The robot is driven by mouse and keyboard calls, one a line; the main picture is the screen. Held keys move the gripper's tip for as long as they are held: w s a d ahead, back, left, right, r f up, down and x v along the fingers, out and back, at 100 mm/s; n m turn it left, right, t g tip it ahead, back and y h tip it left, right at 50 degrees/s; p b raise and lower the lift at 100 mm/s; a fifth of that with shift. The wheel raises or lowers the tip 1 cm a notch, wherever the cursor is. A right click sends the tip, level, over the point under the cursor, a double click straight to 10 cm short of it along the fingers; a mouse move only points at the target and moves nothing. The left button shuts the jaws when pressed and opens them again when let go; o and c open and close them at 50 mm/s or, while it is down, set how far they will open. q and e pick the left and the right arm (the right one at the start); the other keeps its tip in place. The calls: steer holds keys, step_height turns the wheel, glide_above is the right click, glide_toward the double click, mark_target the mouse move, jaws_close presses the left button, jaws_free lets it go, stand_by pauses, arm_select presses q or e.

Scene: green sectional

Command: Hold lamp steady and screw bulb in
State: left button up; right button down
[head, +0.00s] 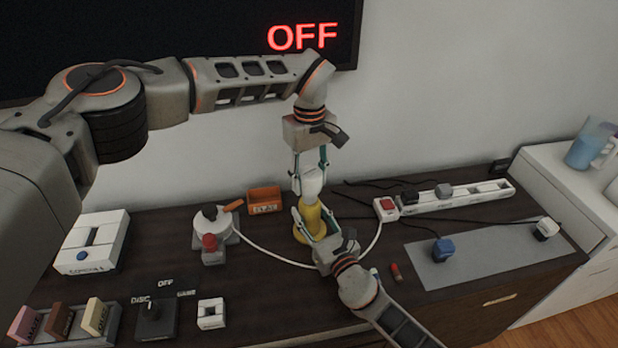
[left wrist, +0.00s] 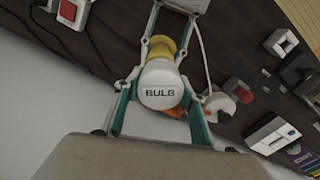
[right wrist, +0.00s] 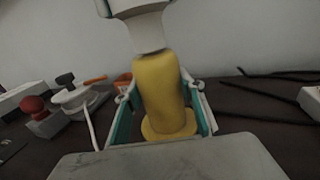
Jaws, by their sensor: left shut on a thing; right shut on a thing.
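The yellow lamp (head: 311,217) stands upright on the dark cabinet top. My right gripper (head: 312,229) is shut around its body from the front, and the lamp (right wrist: 158,90) fills the middle of the right wrist view. The white bulb (head: 312,182), marked BULB in the left wrist view (left wrist: 161,88), sits at the top of the lamp, in line with it. My left gripper (head: 311,172) is shut on the bulb from above. I cannot tell how deep the bulb sits in the lamp.
An orange box (head: 265,200) and a white round device with a red knob (head: 209,242) stand to the left. A power strip (head: 455,197) and red switch (head: 386,206) lie to the right, with cables across the top. A grey mat (head: 487,252) holds two plugs.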

arm_select(q)
steer(key=m, duration=0.3)
steer(key=shift+m, duration=0.3)
steer(key=m, duration=0.4)
steer(key=shift+d, duration=0.1)
steer(key=o, duration=1.1)
steer(key=shift+r, duration=0.1)
steer(key=shift+r, duration=2.15)
steer(key=shift+c, duration=0.4)
